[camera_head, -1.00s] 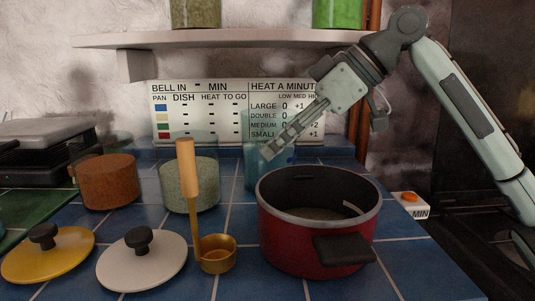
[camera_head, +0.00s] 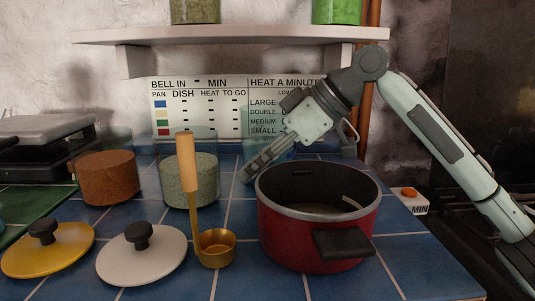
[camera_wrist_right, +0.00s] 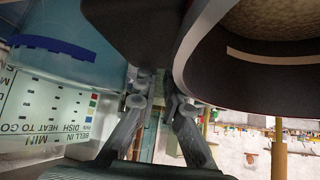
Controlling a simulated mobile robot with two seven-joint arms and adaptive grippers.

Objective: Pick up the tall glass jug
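The tall glass jug (camera_head: 251,152) is clear and bluish. In the head view it stands behind the red pot, in front of the printed sign, partly hidden by my right gripper. In the right wrist view a bluish glass wall with a dark blue band (camera_wrist_right: 50,47), which looks like the jug, fills the upper left. My right gripper (camera_head: 247,176) points down and left beside the jug, just behind the pot's rim. In the wrist view its two fingers (camera_wrist_right: 157,104) are apart, with no glass between them. My left gripper is not in view.
The red pot (camera_head: 315,238) stands close in front of my right gripper. A brass ladle (camera_head: 216,254) with a wooden handle, a speckled jar (camera_head: 190,184) and a brown-filled jar (camera_head: 108,180) are to the left. A shelf (camera_head: 230,37) hangs above. Two lids lie at front left.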

